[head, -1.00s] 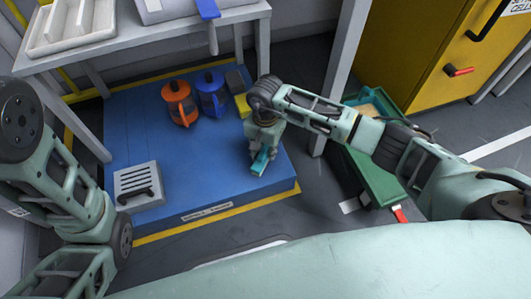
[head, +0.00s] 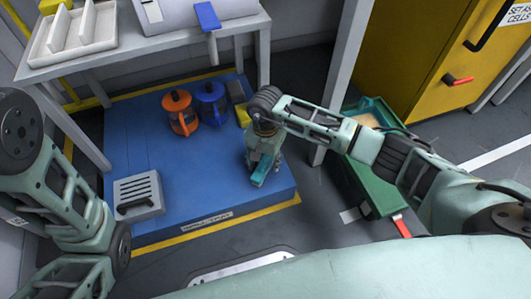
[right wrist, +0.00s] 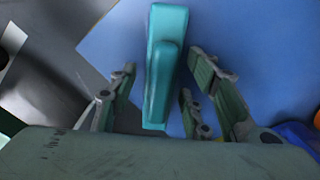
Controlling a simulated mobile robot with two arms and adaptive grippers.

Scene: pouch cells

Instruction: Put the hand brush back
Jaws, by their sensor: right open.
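A teal piece that looks like the hand brush (head: 259,181) lies low over the blue platform (head: 215,187), near its front right part. In the right wrist view the brush (right wrist: 164,75) is long, with a narrower raised bar along it, and lies between the spread fingers. My right gripper (head: 264,162) points down over it and is open, with gaps on both sides of the brush in the wrist view (right wrist: 165,72). I cannot tell whether the brush rests flat on the platform. My left arm shows at the left, but its gripper is out of view.
Orange (head: 181,112) and blue (head: 211,103) jugs and a yellow block (head: 243,116) stand behind on the platform. A grey slotted box (head: 138,194) sits front left. A table (head: 130,52) overhangs the back. A green crate (head: 377,185) stands right, beyond a table leg.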

